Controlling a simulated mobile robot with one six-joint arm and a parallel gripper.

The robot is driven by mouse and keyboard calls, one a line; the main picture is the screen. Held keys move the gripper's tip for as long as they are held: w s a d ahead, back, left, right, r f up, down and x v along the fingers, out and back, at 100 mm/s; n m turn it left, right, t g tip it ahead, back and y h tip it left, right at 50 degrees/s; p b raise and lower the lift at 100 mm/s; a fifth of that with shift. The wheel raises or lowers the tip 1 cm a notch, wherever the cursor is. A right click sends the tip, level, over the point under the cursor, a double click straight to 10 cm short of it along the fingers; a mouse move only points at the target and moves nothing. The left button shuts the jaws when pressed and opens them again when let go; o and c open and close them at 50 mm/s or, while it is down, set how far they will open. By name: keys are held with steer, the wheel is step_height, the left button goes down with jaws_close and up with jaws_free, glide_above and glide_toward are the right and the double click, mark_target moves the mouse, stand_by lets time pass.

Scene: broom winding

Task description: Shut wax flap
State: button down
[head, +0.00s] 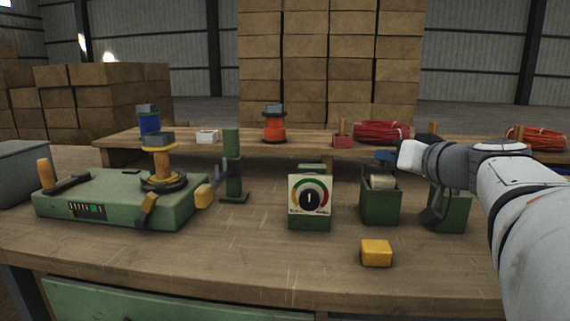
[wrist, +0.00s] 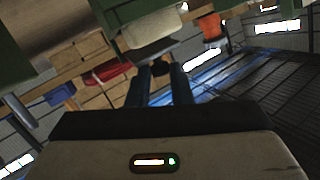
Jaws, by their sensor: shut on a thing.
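The green wax box (head: 381,208) stands on the bench right of centre, with a cream wax block (head: 382,182) showing in its open top. The block also shows in the wrist view (wrist: 152,32), just beyond my fingertips. My gripper (head: 385,158) reaches in from the right, its blue fingers low over the back of the box. In the wrist view my fingers (wrist: 162,75) are close together, shut on what seems to be the wax flap at the box top. The flap itself is mostly hidden and its angle cannot be told.
A dial box (head: 309,203) stands left of the wax box, and a yellow block (head: 376,253) lies in front. Another green holder (head: 452,212) is close on the right, under my arm. The green winding machine (head: 120,205) is at left.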

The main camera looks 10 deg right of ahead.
steer(key=shift+s+f+n+t, duration=0.35)
steer(key=shift+f+t, duration=0.2)
steer(key=shift+t, duration=0.35)
steer(key=shift+a, duration=0.1)
steer(key=c, duration=1.3)
jaws_free()
